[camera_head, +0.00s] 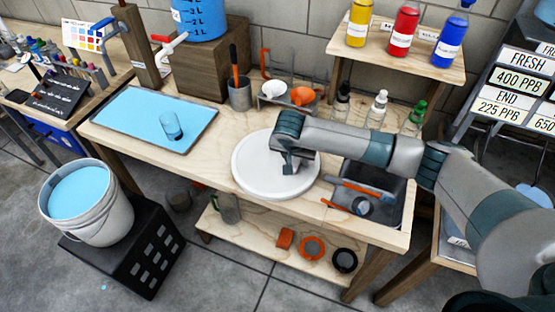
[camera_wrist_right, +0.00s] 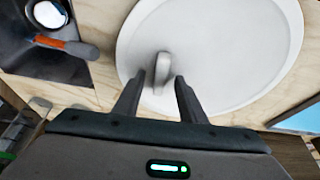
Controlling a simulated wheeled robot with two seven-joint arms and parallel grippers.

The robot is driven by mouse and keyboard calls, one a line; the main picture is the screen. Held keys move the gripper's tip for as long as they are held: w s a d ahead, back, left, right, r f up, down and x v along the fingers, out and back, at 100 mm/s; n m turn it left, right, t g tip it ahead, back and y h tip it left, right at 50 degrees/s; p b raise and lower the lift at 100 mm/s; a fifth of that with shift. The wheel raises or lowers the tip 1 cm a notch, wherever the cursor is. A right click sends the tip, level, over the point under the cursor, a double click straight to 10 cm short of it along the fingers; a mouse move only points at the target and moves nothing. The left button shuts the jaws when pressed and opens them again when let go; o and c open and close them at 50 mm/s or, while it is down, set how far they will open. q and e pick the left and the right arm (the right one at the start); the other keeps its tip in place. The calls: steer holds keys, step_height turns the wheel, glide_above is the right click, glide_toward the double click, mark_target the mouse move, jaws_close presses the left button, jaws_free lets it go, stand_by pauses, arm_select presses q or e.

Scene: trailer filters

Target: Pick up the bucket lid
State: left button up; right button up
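The bucket lid (camera_head: 250,172) is a round white disc lying flat on the wooden workbench, in the middle of the head view. In the right wrist view the lid (camera_wrist_right: 225,60) fills the upper middle, with a small upright handle (camera_wrist_right: 162,72) on it. My right gripper (camera_head: 291,168) points down over the lid. In the wrist view its two fingers (camera_wrist_right: 158,98) are apart, with the handle between and just beyond their tips. I cannot tell whether they touch it. A white bucket (camera_head: 95,228) holding blue water stands on a black crate at lower left. My left gripper is not in view.
A blue tray (camera_head: 130,107) with a clear cup lies left of the lid. A dark sink (camera_head: 396,188) with orange-handled tools is close on the right. Small bottles (camera_head: 377,107) and a rack (camera_head: 286,98) stand behind. The bench front edge is near the lid.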

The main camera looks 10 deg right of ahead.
jaws_close()
steer(key=shift+r, duration=0.1)
steer(key=shift+r+b, duration=0.3)
steer(key=shift+r, duration=0.15)
steer(key=r, duration=0.1)
steer(key=r+b, duration=0.1)
steer(key=r, duration=0.1)
steer(key=shift+s+d+r, duration=0.1)
steer(key=shift+s+d, duration=0.1)
steer(key=s+d+r+b, duration=0.2)
steer(key=s+d+r, duration=0.4)
steer(key=s+d, duration=0.1)
steer(key=shift+s+d+r+b, duration=0.3)
steer(key=shift+s+r+b, duration=0.1)
steer(key=shift+s, duration=0.1)
